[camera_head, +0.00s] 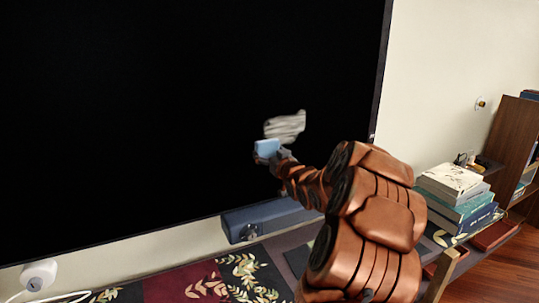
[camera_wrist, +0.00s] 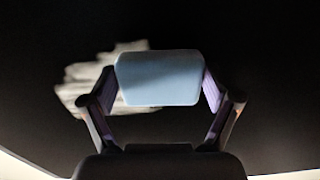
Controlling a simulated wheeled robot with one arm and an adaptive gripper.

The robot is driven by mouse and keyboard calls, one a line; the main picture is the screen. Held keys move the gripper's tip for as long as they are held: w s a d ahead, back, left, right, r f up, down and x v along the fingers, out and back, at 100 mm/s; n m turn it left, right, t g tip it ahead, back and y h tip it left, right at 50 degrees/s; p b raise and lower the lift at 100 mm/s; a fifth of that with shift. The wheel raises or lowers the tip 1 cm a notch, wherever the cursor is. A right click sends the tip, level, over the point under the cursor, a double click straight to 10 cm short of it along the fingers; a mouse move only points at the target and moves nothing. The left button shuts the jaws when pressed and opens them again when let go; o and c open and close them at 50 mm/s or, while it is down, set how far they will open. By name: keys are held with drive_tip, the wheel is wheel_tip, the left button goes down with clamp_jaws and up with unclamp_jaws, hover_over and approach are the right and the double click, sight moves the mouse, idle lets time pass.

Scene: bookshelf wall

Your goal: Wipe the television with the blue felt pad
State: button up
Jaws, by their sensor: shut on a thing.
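The television (camera_head: 150,110) is a large black screen filling most of the head view; it also fills the background of the wrist view (camera_wrist: 250,50). A whitish-grey smear (camera_head: 286,126) shows on its lower right part. The blue felt pad (camera_head: 267,149) is held in front of the screen, just below and left of the smear. In the wrist view the pad (camera_wrist: 160,78) sits between both fingers and covers part of the smear (camera_wrist: 90,85). My gripper (camera_wrist: 160,95) is shut on the pad's two sides. I cannot tell whether the pad touches the screen.
A blue-grey box (camera_head: 268,219) stands below the screen on a surface with a patterned floral cloth (camera_head: 215,283). A stack of books (camera_head: 457,197) lies at the right beside a wooden shelf (camera_head: 512,135). A white round device (camera_head: 38,275) is at the lower left.

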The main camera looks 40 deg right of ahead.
drive_tip(key=shift+x, duration=0.9)
